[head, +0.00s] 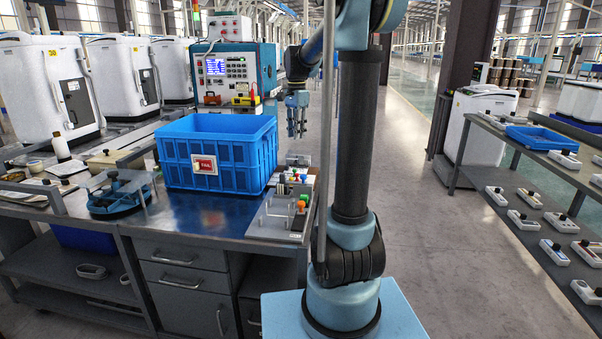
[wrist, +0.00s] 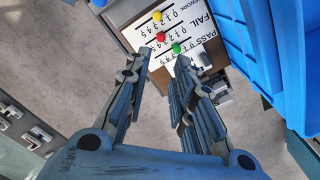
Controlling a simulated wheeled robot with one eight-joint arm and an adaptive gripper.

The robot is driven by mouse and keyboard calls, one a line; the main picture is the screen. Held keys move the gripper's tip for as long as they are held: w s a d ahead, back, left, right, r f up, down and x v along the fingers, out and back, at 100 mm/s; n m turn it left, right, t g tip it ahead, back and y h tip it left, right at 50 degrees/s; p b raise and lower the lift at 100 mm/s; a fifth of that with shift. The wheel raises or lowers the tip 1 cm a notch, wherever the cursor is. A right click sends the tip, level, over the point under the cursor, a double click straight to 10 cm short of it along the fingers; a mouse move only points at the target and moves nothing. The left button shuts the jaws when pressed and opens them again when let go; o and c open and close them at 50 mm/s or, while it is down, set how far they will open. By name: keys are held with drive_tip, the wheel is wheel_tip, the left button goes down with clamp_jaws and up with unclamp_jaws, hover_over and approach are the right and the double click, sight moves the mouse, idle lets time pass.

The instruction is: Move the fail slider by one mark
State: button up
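The slider panel (head: 268,222) lies at the right end of the workbench in the head view. In the wrist view its white face (wrist: 138,33) shows rows lettered FAIL, PASS and one partly cut off ending in "WORK", with marks numbered 0 to 5. The red knob (wrist: 161,37) appears to be on the FAIL row, between a yellow knob (wrist: 157,16) and a green knob (wrist: 176,48). Its exact mark is not clear. My gripper (wrist: 160,58) is open and empty, fingers apart, with the knobs beyond its tips. In the head view my gripper (head: 297,134) hangs above the bench's right end.
A blue crate (head: 215,130) with a red FAIL sign (head: 203,165) stands left of the panel. It also shows at the wrist view's right (wrist: 262,45). A round blue fixture (head: 117,193) stands farther left. Open floor (head: 440,230) lies right of the bench.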

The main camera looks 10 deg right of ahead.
sight(297, 174)
wheel_tip(297, 174, down, 16)
drive_tip(key=shift+f, duration=0.25)
idle(0.4)
drive_tip(key=shift+c, duration=0.6)
clamp_jaws()
